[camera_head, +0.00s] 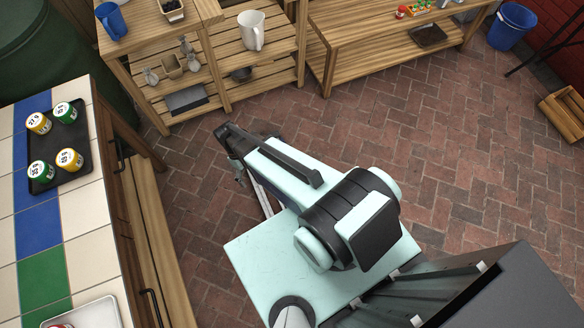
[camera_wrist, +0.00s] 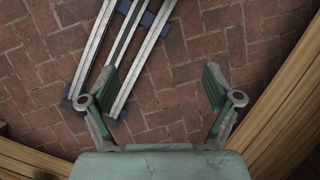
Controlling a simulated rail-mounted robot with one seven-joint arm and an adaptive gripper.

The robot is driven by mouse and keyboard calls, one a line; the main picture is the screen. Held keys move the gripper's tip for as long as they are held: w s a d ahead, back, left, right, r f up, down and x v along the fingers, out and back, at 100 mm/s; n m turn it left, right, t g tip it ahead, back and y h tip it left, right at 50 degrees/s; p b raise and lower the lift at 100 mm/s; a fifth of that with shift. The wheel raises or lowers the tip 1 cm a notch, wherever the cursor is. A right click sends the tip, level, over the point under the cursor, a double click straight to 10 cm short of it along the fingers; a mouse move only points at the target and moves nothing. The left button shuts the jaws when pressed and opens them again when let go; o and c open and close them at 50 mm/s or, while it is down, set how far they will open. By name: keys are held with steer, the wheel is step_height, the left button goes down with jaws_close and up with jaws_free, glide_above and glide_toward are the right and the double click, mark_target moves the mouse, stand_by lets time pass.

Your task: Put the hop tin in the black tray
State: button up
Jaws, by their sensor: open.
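A black tray (camera_head: 75,176) lies on the tiled counter at the left. Two green-sided tins (camera_head: 65,112) (camera_head: 40,171) and two yellow-sided tins (camera_head: 38,122) (camera_head: 69,159) with white printed lids stand in it. The lid print is too small to tell which, if any, is a hop tin. My gripper (camera_wrist: 158,85) is open and empty in the wrist view, above brick paving. In the head view it is partly hidden by my arm, right of the counter and apart from the tray.
A white tray (camera_head: 112,303) with a red item, partly cut off, sits at the counter's near end. Wooden shelves (camera_head: 275,55) with a white pitcher (camera_head: 251,31) and a bench (camera_head: 345,58) stand at the back. A blue bucket (camera_head: 510,28) is far right. The brick floor (camera_head: 480,130) is mostly clear.

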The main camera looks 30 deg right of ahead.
steer(key=s+d+m+g, duration=0.1)
steer(key=s+d+m, duration=0.1)
steer(key=s, duration=0.9)
steer(key=s+d+m, duration=0.2)
steer(key=s+d, duration=0.2)
steer(key=s, duration=0.6)
steer(key=shift+s+r+m+g+y, duration=0.15)
steer(key=shift+s+m+g+y, duration=0.25)
